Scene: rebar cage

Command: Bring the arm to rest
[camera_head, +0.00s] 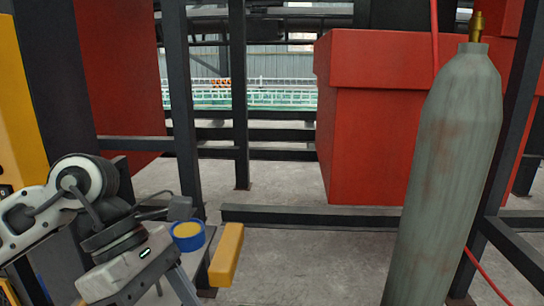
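My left arm comes in from the left, white and grey with black joints. My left gripper (140,290) is at the lower left, pointing down, with a small green light on its body. Its fingertips run out of the bottom edge, so I cannot tell whether it is open or shut, or whether it holds anything. My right gripper is not in view.
A blue and yellow round item (188,236) and a yellow block (227,255) are right of my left gripper. A tall grey gas cylinder (448,170) stands at the right. Dark steel posts (181,110) and a red box (368,140) are behind. Bare floor (300,265) lies between.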

